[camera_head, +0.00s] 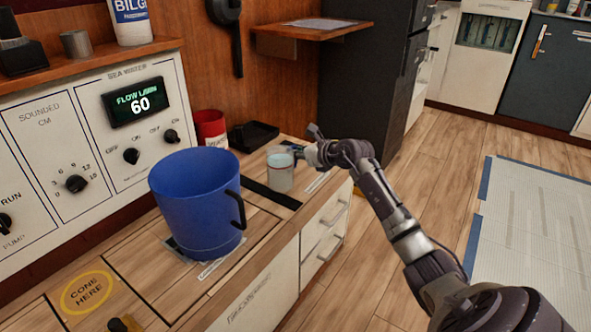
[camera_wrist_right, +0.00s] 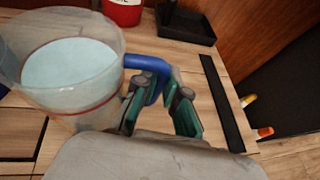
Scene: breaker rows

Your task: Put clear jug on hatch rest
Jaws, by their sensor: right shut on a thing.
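The clear jug (camera_head: 280,174) is at the right part of the counter, upright, with pale contents and a red line around it. It also shows in the right wrist view (camera_wrist_right: 72,75), with a blue handle (camera_wrist_right: 150,72). My right gripper (camera_head: 299,153) is shut on that handle, and its green-padded fingers (camera_wrist_right: 160,90) sit on either side of it. I cannot tell whether the jug's base touches the counter. No readable label marks the hatch rest; a labelled pad (camera_head: 216,262) lies under the large blue jug (camera_head: 200,205). My left gripper is not in view.
A red container (camera_head: 210,127) and a black tray (camera_head: 252,135) stand behind the clear jug. A dark strip (camera_head: 270,193) lies on the counter between the two jugs. A panel with knobs (camera_head: 100,150) rises behind the counter. A wooden shelf (camera_head: 310,38) juts from the wall.

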